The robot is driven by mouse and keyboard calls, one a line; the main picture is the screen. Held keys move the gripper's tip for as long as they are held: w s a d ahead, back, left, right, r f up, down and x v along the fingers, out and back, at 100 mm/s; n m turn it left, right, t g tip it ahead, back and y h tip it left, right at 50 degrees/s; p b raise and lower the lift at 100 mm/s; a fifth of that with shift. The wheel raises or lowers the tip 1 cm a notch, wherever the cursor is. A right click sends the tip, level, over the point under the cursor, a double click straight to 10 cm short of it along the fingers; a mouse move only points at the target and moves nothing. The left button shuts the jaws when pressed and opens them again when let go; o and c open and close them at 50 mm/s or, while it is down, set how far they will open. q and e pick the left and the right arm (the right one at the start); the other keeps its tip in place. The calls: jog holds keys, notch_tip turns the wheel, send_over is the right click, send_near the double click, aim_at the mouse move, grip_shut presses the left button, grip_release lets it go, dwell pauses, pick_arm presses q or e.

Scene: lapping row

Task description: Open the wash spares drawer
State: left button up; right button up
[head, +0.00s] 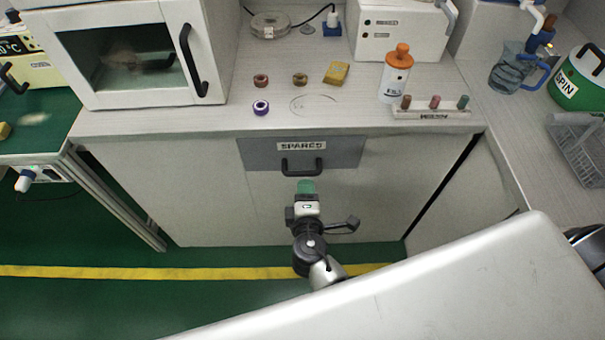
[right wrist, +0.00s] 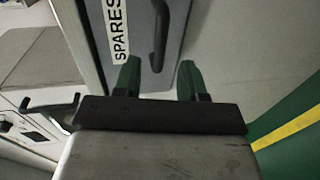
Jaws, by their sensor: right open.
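The wash spares drawer (head: 345,152) is a grey front below the counter edge, with a "SPARES" label and a black bar handle (head: 302,173). It looks shut, level with the cabinet face. My right gripper (head: 306,186) is just below the handle in the head view. In the right wrist view its two green fingers (right wrist: 159,76) are apart with nothing between them. The handle (right wrist: 159,40) lies ahead of the gap between them, and the label (right wrist: 119,30) is to its left. The fingers do not appear to touch the handle. My left gripper is out of view.
A white oven-like cabinet (head: 130,55) stands at left. Green floor with a yellow line (head: 150,272) lies below.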

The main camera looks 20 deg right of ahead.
aim_at(304, 172)
jog(key=x, duration=0.7)
jog(key=shift+w+d+f, duration=0.1)
jog(key=shift+w, duration=0.05)
grip_shut()
